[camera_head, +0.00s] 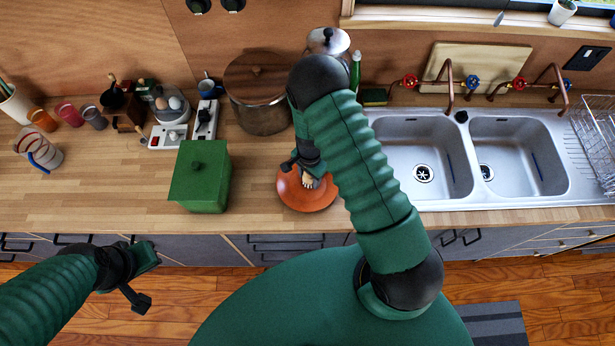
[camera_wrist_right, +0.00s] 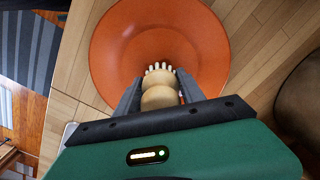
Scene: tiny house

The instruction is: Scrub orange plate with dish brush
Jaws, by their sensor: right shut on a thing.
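The orange plate (camera_head: 308,200) lies on the wooden counter, left of the sink. It fills the upper middle of the right wrist view (camera_wrist_right: 115,50). My right gripper (camera_head: 308,172) is over the plate, shut on the dish brush (camera_wrist_right: 160,97), whose round wooden body sits between the fingers. The brush's pale bristles (camera_wrist_right: 159,68) point over the plate's middle; I cannot tell whether they touch it. In the head view the brush (camera_head: 311,181) is mostly hidden by my right arm. My left gripper (camera_head: 145,277) is empty in front of the counter, its fingers apart.
A green lidded box (camera_head: 200,180) stands left of the plate. A large pot (camera_head: 258,95) is behind it. The double sink (camera_head: 425,160) is to the right. The front counter strip is clear.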

